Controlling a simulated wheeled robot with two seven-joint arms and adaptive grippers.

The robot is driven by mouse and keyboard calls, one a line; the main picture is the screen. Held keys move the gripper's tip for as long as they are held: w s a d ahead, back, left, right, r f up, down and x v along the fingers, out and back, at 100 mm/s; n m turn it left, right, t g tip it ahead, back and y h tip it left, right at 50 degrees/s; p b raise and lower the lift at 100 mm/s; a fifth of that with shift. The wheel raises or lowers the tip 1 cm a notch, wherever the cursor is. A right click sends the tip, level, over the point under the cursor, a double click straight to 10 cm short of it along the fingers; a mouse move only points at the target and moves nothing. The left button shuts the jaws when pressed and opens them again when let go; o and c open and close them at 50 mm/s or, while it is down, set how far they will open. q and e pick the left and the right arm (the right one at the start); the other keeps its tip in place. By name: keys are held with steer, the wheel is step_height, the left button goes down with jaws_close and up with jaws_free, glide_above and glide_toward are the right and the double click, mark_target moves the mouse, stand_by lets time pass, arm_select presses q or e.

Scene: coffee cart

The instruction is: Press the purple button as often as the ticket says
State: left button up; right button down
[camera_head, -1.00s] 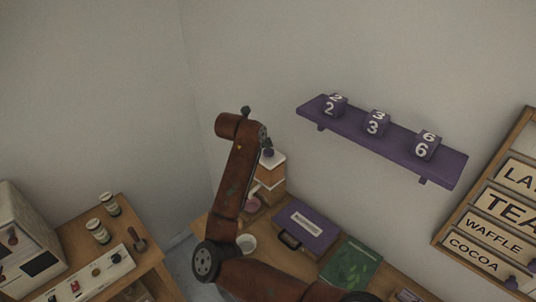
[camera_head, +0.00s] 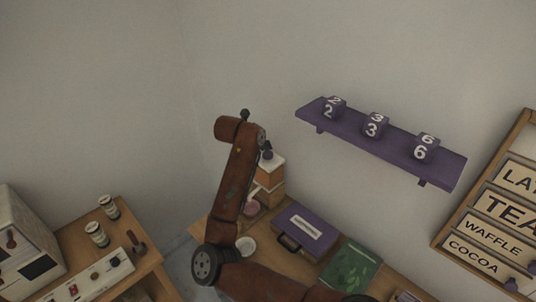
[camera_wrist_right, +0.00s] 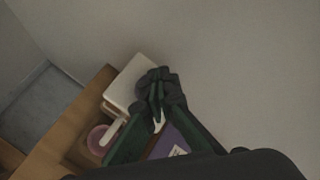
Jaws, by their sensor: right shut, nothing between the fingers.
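My right gripper (camera_head: 267,154) points down beside and partly in front of an orange box with a white top (camera_head: 271,181), at the back of the wooden counter. In the right wrist view its dark green fingers (camera_wrist_right: 158,100) are together and empty, over the edge of the white top (camera_wrist_right: 128,84). I cannot tell whether they touch it. A white panel (camera_head: 88,282) at lower left carries several small round buttons, including a dark bluish one (camera_head: 115,262); I cannot tell whether it is purple. No ticket can be made out with certainty. My left gripper is not in view.
A round pink thing (camera_head: 250,208) and a white bowl (camera_head: 245,246) stand near the box. A purple case (camera_head: 306,230) and a green book (camera_head: 350,267) lie to the right. Numbered cubes sit on a purple shelf (camera_head: 390,148). A small bottle (camera_head: 97,234) stands behind the panel.

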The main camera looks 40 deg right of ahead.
mark_target(266, 154)
stand_by(0.4)
steer(key=shift+f, duration=0.45)
steer(key=shift+f+b, duration=0.65)
steer(key=shift+f, duration=0.25)
stand_by(0.8)
steer(key=shift+r, duration=0.15)
steer(key=shift+r+p, duration=0.8)
steer(key=shift+r, duration=0.35)
steer(key=shift+r+p, duration=1.5)
steer(key=shift+r, duration=1.1)
steer(key=shift+f, duration=0.1)
